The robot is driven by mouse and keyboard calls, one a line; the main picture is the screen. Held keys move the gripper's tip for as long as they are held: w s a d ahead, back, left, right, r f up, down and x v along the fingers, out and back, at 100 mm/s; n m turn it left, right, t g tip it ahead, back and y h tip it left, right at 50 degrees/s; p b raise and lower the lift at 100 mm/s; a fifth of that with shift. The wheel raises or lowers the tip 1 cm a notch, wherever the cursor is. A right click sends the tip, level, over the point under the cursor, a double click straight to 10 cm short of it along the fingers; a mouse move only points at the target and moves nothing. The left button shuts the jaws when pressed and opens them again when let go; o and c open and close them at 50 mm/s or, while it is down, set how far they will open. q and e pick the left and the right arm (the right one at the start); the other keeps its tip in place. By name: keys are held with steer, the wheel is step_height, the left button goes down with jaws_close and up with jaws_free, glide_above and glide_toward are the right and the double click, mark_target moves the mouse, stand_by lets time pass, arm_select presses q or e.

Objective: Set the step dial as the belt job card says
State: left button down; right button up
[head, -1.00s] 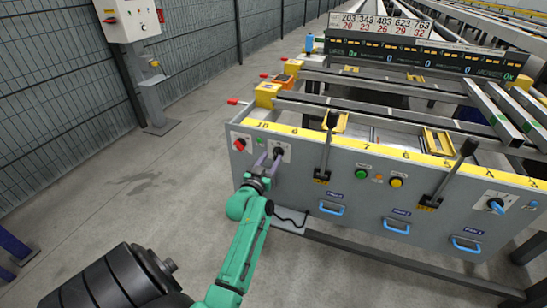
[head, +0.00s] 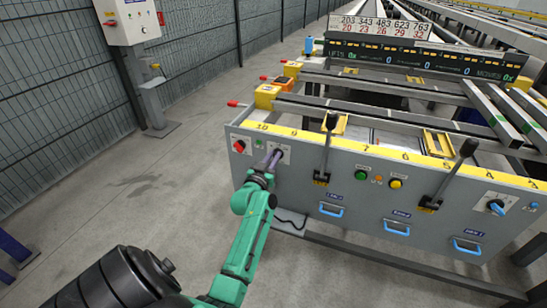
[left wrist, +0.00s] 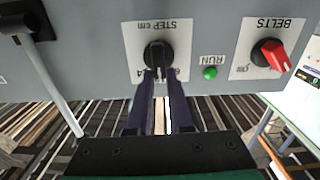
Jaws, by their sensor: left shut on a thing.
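The step dial is a black knob on a white plate marked STEP cm, and it shows in the left wrist view (left wrist: 158,52), where the lettering is upside down. In the head view the dial's plate (head: 286,151) is at the left end of the grey front panel. My left gripper (head: 274,158) is at the dial, and in the left wrist view its two dark fingers (left wrist: 160,72) are shut on the knob. The fingers hide part of the scale, so I cannot read the setting. My right gripper is not in view.
A red BELTS switch (left wrist: 271,54) and a green RUN lamp (left wrist: 210,73) are beside the dial. A black lever (head: 328,145) stands to its right. A number board (head: 380,25) hangs at the back.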

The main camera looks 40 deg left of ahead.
arm_select(q)
steer(key=shift+s+a+f+n+p, duration=0.15)
steer(key=shift+n+p, duration=0.25)
steer(key=shift+n, duration=0.95)
steer(key=shift+a+f+n+p, duration=0.15)
steer(key=shift+n+p, duration=0.25)
steer(key=shift+n, duration=1)
steer(key=shift+s+a+f+n+p, duration=0.1)
steer(key=shift+a+n+p, duration=0.25)
steer(key=shift+n, duration=1)
steer(key=shift+d, duration=0.1)
steer(key=c, duration=0.8)
jaws_free()
steer(key=shift+r, duration=0.1)
steer(key=p+v, duration=0.1)
steer(key=v, duration=1.3)
steer(key=shift+s+d, duration=0.15)
steer(key=shift+s, duration=0.1)
